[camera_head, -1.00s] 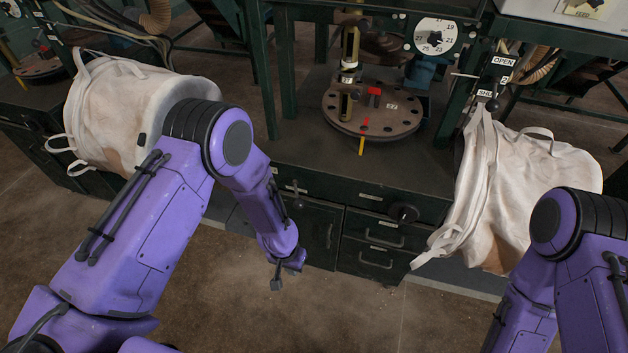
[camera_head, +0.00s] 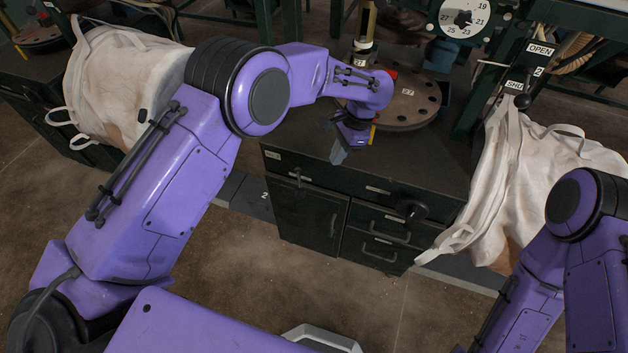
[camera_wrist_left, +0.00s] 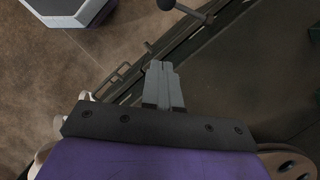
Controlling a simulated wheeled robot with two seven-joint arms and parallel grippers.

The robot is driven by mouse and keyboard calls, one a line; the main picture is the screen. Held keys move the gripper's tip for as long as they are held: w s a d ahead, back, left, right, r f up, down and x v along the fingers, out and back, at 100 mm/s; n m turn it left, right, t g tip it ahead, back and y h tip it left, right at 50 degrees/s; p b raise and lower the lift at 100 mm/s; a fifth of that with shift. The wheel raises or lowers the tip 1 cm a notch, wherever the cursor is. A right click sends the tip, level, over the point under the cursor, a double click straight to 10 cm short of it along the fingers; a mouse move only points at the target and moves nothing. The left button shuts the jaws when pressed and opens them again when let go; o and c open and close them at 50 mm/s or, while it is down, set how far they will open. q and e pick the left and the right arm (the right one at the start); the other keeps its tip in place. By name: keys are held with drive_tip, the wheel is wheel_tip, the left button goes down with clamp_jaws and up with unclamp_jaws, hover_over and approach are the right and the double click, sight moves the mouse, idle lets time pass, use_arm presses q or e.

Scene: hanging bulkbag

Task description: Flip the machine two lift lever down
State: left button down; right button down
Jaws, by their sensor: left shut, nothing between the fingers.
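The centre machine carries the label "2". A small lever (camera_head: 298,178) sits on the upper left front of its dark green cabinet (camera_head: 310,215); I cannot tell for sure whether it is up or down. In the left wrist view a ball-ended lever (camera_wrist_left: 188,11) shows at the top edge, beyond the fingertips and apart from them. My left gripper (camera_head: 339,155) is shut and empty, above the cabinet's front edge, right of the lever and higher than it. Its fingers also show shut in the left wrist view (camera_wrist_left: 162,82). My right arm shows at the right, but its gripper is out of view.
A round plate with holes (camera_head: 405,108) stands on the cabinet behind my left gripper. An OPEN/SHUT lever (camera_head: 523,100) is at the right. White bulk bags hang at left (camera_head: 110,80) and right (camera_head: 525,185). The floor in front is clear.

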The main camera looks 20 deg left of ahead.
sight(300, 184)
use_arm(q)
drive_tip(key=s+a+f+p, duration=0.3)
drive_tip(key=s+a+f, duration=0.1)
drive_tip(key=f, duration=0.5)
drive_tip(key=shift+a, duration=0.6)
drive_tip(key=shift+f, duration=0.1)
